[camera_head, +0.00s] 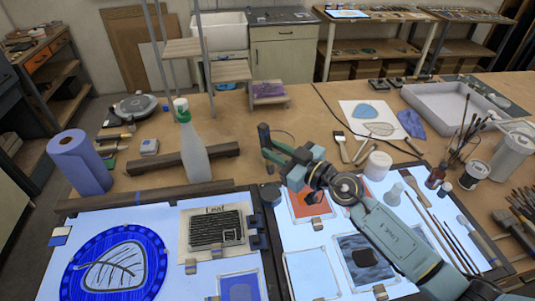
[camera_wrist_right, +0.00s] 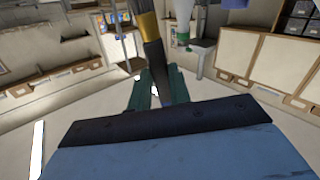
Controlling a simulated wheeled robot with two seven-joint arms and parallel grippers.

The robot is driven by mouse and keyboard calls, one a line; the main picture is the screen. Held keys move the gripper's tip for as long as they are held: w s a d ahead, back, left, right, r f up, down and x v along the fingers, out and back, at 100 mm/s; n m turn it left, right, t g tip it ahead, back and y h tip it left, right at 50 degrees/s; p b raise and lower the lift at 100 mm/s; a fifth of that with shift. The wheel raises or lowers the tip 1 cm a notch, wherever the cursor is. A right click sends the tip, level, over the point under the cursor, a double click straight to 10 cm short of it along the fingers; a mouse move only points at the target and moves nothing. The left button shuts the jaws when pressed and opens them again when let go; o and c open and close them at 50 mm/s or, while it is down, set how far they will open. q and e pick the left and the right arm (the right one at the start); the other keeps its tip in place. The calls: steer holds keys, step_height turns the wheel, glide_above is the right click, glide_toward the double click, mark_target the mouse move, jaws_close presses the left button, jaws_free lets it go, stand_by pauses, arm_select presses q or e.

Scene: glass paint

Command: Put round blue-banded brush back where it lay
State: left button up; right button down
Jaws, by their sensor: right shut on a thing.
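My right gripper (camera_head: 268,146) reaches over the middle of the table, its arm coming in from the lower right. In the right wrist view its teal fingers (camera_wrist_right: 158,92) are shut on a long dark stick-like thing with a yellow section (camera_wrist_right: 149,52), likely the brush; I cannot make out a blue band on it. Several long brushes (camera_head: 428,222) lie on the right side of the light panel. My left gripper is not in view.
A spray bottle (camera_head: 193,148) stands just left of the gripper, with a blue roll (camera_head: 80,165) further left. A white jar (camera_head: 378,166) and a jar of brushes (camera_head: 462,146) stand to the right. Glass pieces and a leaf panel (camera_head: 112,270) lie in front. Bare table shows behind the gripper.

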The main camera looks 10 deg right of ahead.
step_height(320, 180, up, 8)
stand_by(0.5)
